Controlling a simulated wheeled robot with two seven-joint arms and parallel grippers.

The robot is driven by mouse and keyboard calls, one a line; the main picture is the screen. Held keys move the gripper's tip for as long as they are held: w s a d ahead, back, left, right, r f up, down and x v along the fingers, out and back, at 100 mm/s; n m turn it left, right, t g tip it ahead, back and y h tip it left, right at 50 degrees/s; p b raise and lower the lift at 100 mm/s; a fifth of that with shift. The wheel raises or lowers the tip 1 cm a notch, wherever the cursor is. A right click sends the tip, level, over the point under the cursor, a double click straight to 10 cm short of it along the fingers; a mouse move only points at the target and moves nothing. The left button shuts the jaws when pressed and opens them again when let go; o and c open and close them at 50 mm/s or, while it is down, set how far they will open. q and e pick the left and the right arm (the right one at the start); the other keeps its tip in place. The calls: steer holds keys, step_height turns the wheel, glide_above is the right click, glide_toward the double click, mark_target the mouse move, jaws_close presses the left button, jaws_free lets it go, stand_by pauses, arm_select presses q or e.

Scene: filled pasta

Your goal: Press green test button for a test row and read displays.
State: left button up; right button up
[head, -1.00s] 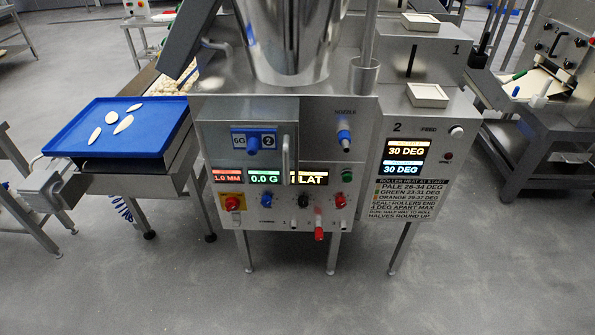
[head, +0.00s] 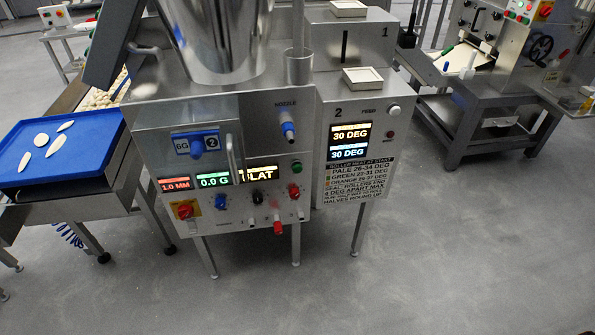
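The steel pasta machine's front panel (head: 240,219) stands left of the middle. A green button (head: 296,167) is at the panel's upper right, above a red button (head: 294,190); I cannot read a label on the green one. The red display (head: 174,184) reads 1.0 MM and the green display (head: 213,181) reads 0.0 G. A pale display (head: 262,174) reads "LAT", its left end hidden by a handle. On the right box, the upper display (head: 350,133) and the blue lower display (head: 348,153) both read 30 DEG. Neither of my grippers is in view.
A blue tray (head: 90,148) with several pale pasta pieces is at the left. A printed roller heat sign (head: 355,180) sits below the temperature displays. Another machine on a steel table (head: 470,110) stands at the back right. The grey floor (head: 440,260) in front is clear.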

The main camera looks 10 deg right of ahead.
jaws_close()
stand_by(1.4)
